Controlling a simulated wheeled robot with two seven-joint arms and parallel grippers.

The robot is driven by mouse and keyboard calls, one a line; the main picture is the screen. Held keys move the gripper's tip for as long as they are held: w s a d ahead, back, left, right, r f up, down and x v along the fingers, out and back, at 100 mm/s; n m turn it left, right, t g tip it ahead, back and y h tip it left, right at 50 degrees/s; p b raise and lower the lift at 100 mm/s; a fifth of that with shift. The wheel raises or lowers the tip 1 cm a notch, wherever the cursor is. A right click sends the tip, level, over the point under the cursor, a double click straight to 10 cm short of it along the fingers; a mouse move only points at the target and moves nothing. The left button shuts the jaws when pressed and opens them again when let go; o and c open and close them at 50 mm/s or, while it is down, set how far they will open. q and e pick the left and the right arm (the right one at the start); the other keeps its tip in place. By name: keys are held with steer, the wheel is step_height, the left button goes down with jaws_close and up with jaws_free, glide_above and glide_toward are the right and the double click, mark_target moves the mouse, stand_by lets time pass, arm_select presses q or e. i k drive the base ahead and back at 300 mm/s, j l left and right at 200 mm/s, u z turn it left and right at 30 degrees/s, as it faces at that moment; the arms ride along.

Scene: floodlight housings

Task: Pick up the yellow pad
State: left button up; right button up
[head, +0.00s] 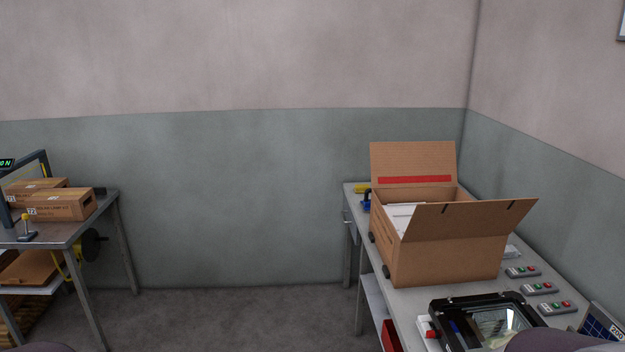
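I cannot make out a yellow pad for certain. A small yellow item (361,189) shows at the back left of the right-hand table, beside a blue object (366,202) and partly hidden by the open cardboard box (447,262). A black-framed floodlight housing (444,312) lies at the front of that table, with a pale yellowish patch inside its lower part that is too small to tell. Neither of my grippers is in view. Only rounded parts of my own arms show at the bottom edge.
The right-hand table (404,300) also carries several grey button boxes (540,288) and a blue panel (602,324). The box's flaps stand open. A left-hand metal table (75,231) holds cardboard cartons (62,206). The floor (235,315) between the tables is clear.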

mark_target(358, 189)
steer(key=i, duration=1.55)
steer(key=i+j, duration=0.1)
steer(key=i, duration=1.4)
steer(key=i+z, duration=0.1)
steer(key=i, duration=1.45)
